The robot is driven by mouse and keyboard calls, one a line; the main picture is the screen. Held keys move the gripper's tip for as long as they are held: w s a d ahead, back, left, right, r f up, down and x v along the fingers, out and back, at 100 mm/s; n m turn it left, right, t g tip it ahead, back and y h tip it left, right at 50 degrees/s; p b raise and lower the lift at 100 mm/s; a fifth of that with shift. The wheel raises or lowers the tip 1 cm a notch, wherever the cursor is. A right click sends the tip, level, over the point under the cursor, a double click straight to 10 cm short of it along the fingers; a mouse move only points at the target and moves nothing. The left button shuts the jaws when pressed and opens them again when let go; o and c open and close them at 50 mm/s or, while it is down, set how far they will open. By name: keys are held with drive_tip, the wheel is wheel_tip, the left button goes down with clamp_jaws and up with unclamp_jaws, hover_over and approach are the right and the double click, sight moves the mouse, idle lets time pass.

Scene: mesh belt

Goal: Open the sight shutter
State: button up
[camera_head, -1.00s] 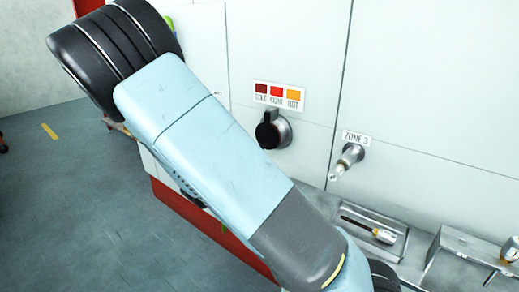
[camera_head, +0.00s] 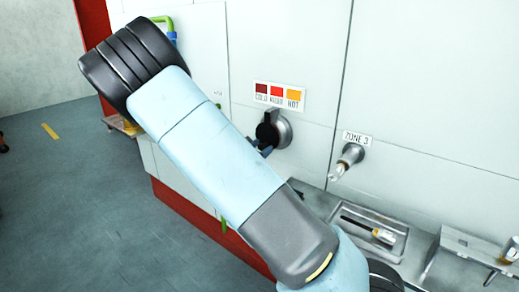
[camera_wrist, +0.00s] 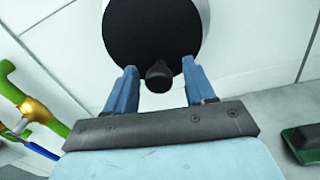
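The sight shutter is a black round cover (camera_head: 266,131) on a silver round port in the white wall, under a label with dark red, red and orange patches. In the wrist view the black cover (camera_wrist: 150,28) fills the top centre, with a small black knob (camera_wrist: 158,76) sticking out toward me. My gripper (camera_wrist: 159,68) is open, with one blue finger on each side of the knob and a visible gap on both sides. In the head view only a bit of its blue fingers (camera_head: 263,151) shows just below the cover; my arm hides the rest.
A silver fitting (camera_head: 345,160) under a "ZONE 3" label sticks out to the right. A recessed slot with a handle (camera_head: 382,235) is set in the ledge below. Green and brass pipework (camera_wrist: 35,110) is at the left in the wrist view, and a dark green block (camera_wrist: 303,140) at the right.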

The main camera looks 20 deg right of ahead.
clamp_jaws()
idle(0.3)
